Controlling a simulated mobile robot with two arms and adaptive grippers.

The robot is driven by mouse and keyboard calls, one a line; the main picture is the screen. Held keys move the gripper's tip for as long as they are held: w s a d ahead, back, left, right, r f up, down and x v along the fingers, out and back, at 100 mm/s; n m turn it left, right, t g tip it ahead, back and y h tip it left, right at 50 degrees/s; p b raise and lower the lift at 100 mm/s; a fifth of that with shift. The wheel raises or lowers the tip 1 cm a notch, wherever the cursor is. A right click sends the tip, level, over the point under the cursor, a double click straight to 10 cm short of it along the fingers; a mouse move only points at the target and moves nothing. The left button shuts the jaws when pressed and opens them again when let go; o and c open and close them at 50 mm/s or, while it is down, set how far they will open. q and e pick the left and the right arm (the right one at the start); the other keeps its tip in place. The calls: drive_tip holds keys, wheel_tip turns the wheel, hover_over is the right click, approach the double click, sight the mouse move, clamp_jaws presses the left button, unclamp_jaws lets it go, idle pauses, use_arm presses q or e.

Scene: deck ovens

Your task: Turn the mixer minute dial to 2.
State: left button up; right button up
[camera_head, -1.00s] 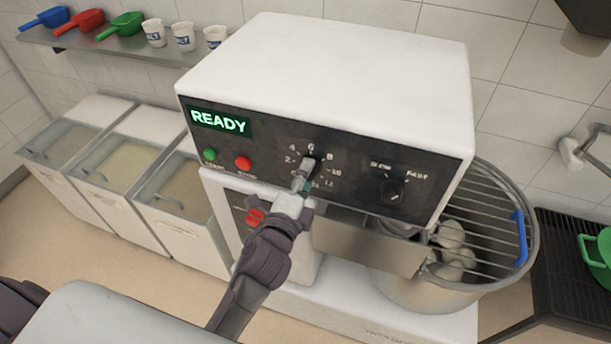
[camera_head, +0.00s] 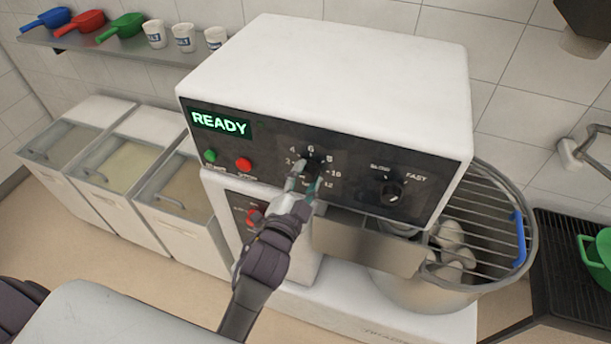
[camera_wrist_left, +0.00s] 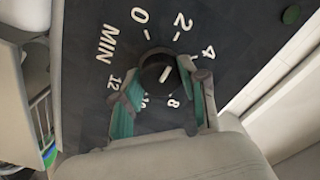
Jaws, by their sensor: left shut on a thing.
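The mixer minute dial (camera_wrist_left: 158,72) is a round dark knob on the black panel, ringed by white numbers and marked MIN. My left gripper (camera_head: 306,186) reaches the dial from below in the head view. Its fingers (camera_wrist_left: 163,95) are shut on the dial, one on each side, and hide some lower numbers. The dial is mostly hidden behind the fingers in the head view. My right gripper is not in view.
The mixer panel (camera_head: 350,160) also holds a READY display (camera_head: 219,123), a green button (camera_head: 210,155), a red button (camera_head: 244,164) and a SLOW/FAST knob (camera_head: 391,192). A caged mixing bowl (camera_head: 440,292) stands at the right. Lidded bins (camera_head: 105,165) stand at the left.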

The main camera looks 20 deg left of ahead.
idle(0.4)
use_arm(q)
drive_tip(key=o, duration=1.2)
drive_tip(key=shift+c, duration=0.2)
drive_tip(key=shift+s, duration=0.2)
drive_tip(key=s, duration=1.1)
drive_tip(key=shift+s+a, duration=0.2)
drive_tip(key=shift+s, duration=0.1)
